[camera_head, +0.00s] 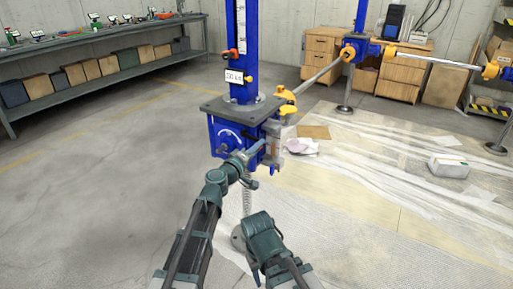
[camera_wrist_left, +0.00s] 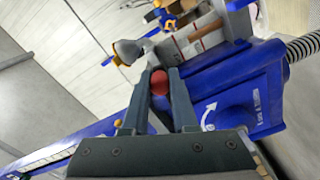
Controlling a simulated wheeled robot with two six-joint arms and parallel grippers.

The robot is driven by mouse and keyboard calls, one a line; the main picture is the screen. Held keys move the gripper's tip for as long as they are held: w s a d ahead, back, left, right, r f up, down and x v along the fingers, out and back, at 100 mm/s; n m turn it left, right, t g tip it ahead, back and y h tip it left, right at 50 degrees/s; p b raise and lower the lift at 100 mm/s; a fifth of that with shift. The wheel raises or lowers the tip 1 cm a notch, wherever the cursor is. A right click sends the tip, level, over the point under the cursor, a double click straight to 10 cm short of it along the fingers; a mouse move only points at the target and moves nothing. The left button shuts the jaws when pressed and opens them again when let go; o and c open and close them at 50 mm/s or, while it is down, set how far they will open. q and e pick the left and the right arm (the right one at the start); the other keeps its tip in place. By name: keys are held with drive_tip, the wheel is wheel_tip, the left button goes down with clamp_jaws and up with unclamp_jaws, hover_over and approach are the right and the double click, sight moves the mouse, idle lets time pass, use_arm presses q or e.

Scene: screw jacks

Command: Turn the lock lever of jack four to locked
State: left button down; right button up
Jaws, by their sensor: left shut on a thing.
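The blue jack (camera_head: 228,133) stands upright in the middle, with a small white label plate (camera_head: 233,76) whose text is too small to read surely. My left gripper (camera_head: 257,149) is at the right front of its housing. In the left wrist view the fingers (camera_wrist_left: 160,88) are shut around a red ball knob (camera_wrist_left: 159,82), seemingly the lock lever's end. The lever's shaft is mostly hidden behind the fingers. The blue housing (camera_wrist_left: 235,88) beside it bears a curved white arrow (camera_wrist_left: 208,116). My right gripper (camera_head: 262,236) is low, apart from the jack; its fingers are unclear.
A yellow fitting (camera_head: 286,101) and a grey rod (camera_head: 318,76) run from the jack to another blue jack (camera_head: 358,48). A workbench (camera_head: 95,56) stands at left. The floor at left is clear.

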use_arm(q)
drive_tip(key=shift+r+n+p, duration=0.35)
drive_tip(key=shift+r+n, duration=0.2)
drive_tip(key=shift+n, duration=0.15)
drive_tip(key=shift+w, duration=0.1)
drive_tip(key=c, duration=0.7)
unclamp_jaws()
drive_tip(key=v, duration=1.4)
